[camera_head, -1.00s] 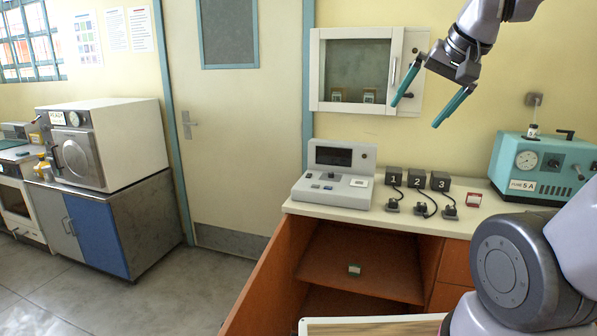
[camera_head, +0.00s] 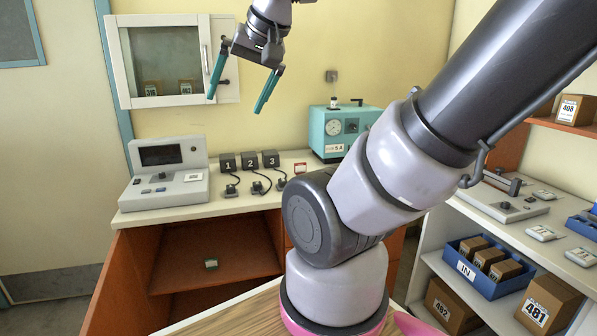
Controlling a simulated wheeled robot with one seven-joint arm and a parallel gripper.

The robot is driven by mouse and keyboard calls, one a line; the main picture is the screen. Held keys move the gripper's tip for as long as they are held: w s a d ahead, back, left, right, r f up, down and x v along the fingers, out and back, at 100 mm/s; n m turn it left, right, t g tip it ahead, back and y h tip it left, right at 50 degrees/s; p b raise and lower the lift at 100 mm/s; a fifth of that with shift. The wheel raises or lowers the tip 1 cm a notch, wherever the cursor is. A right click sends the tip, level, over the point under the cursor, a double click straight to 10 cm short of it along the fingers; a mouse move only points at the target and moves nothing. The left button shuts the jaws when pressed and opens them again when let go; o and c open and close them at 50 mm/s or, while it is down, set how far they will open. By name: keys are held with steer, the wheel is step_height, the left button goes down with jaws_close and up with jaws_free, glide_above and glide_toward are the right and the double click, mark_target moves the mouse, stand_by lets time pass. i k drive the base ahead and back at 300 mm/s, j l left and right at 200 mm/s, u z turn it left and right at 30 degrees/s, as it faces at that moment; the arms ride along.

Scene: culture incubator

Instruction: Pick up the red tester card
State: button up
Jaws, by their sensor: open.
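A small red-and-white card (camera_head: 300,168), which looks like the red tester card, is on the white counter (camera_head: 200,215), just right of the black block marked 3. My gripper (camera_head: 238,97) is open and empty. It hangs high in front of the wall cabinet, well above the counter and up and to the left of the card. My arm crosses the right half of the view, and its lower joint is close below the card in the picture.
A grey console (camera_head: 165,175) and several cabled black blocks (camera_head: 249,160) stand on the counter. The wall cabinet (camera_head: 170,62) is shut. Shelves with boxes and a blue bin (camera_head: 484,268) are at right.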

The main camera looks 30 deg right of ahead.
mark_target(301, 167)
steer(key=i+l, duration=0.15)
steer(key=l, duration=0.2)
steer(key=i+l, duration=0.1)
steer(key=l, duration=0.25)
steer(key=i+l, duration=0.15)
steer(key=l, duration=0.2)
steer(key=i+l, duration=0.15)
steer(key=l, duration=0.2)
steer(key=z, duration=0.05)
